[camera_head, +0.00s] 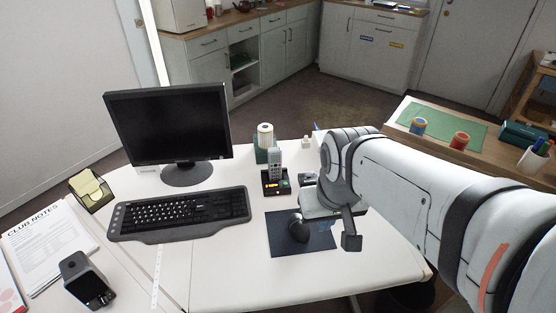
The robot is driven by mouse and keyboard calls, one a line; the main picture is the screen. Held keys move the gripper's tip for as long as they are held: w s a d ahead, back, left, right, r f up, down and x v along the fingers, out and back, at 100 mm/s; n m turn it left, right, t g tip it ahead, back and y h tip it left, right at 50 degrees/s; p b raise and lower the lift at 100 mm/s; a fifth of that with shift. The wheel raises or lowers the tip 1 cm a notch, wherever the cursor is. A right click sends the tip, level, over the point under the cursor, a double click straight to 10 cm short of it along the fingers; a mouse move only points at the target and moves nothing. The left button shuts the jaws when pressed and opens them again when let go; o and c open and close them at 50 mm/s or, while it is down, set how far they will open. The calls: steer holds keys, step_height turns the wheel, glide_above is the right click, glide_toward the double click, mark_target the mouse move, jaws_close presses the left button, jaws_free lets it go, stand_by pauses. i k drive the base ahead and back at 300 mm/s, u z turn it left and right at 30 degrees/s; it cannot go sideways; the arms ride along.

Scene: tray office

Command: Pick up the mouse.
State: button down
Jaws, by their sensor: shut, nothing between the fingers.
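The black mouse (298,229) sits on the dark mouse pad (283,244) on the white desk, right of the keyboard. My arm reaches in from the right. My gripper (350,241) is shut and empty, a little to the right of the mouse and apart from it. Part of the gripper is hidden by my own wrist. The mouse is mostly in view.
The black keyboard (180,212) and monitor (168,125) stand to the left. A cordless phone on its base (275,187) is just behind the pad. The desk (230,277) is clear in front of the keyboard. A side table with a green mat (441,121) is at the right.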

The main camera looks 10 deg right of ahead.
mark_target(301, 233)
steer(key=u, duration=1.8)
steer(key=k, duration=1.7)
steer(key=z, duration=0.9)
steer(key=i, duration=1)
